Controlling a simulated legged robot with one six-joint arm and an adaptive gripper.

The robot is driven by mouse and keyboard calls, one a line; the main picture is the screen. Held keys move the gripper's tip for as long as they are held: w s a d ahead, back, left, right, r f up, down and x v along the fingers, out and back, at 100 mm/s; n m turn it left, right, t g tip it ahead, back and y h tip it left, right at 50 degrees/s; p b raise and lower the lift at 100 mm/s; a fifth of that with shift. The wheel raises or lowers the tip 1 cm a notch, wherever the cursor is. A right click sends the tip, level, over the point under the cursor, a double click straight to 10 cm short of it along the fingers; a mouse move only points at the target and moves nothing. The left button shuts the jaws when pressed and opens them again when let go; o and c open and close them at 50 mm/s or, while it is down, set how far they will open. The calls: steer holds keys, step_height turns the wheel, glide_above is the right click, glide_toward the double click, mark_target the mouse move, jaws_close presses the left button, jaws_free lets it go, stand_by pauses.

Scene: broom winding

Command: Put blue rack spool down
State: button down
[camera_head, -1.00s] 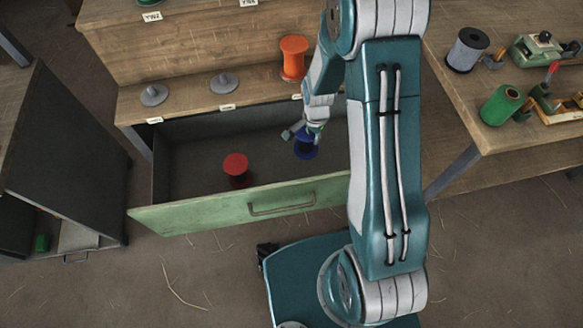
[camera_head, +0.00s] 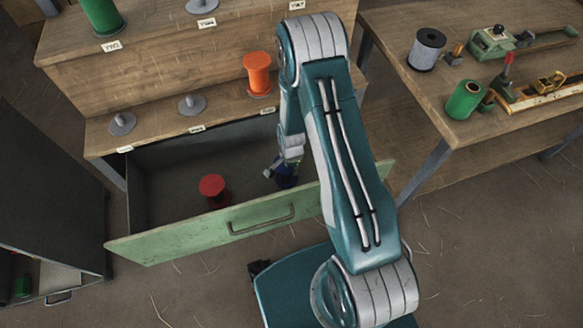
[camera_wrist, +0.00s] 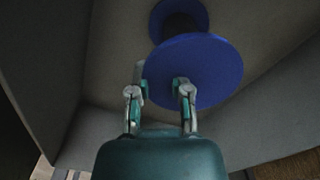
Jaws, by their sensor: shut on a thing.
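The blue spool (camera_head: 286,174) is inside the open green-fronted drawer (camera_head: 205,230), toward its right end. My gripper (camera_head: 275,168) reaches down into the drawer and is shut on the blue spool. In the wrist view the spool's broad blue flange (camera_wrist: 205,72) lies at the fingertips of my gripper (camera_wrist: 160,88), with its dark core and second flange beyond. Whether the spool touches the drawer floor I cannot tell. A red spool (camera_head: 212,187) stands in the drawer to the left of the blue one.
An orange spool (camera_head: 257,72) stands on the rack's lower step beside two empty grey holders (camera_head: 191,104). A green spool (camera_head: 102,16) is on the upper step. The workbench (camera_head: 425,95) at right holds a grey spool (camera_head: 427,48), another green spool (camera_head: 465,99) and tools.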

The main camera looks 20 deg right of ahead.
steer(key=shift+a, duration=0.45)
steer(key=c, duration=0.6)
jaws_free()
steer(key=shift+o, duration=0.2)
steer(key=shift+d, duration=0.35)
steer(key=s+r+n+t, duration=0.1)
steer(key=s+r+n, duration=0.15)
steer(key=r, duration=1.35)
steer(key=s+r+n+t, duration=0.2)
steer(key=r+n, duration=0.1)
steer(key=r, duration=1.4)
steer(key=s+a+r+n+t, duration=0.1)
steer(key=s+r+n, duration=0.5)
steer(key=s+r, duration=0.6)
steer(key=s+t, duration=0.1)
steer(key=s, duration=0.1)
steer(key=shift+s+a+r+t, duration=0.25)
steer(key=shift+s+t, duration=0.05)
steer(key=shift+n, duration=0.25)
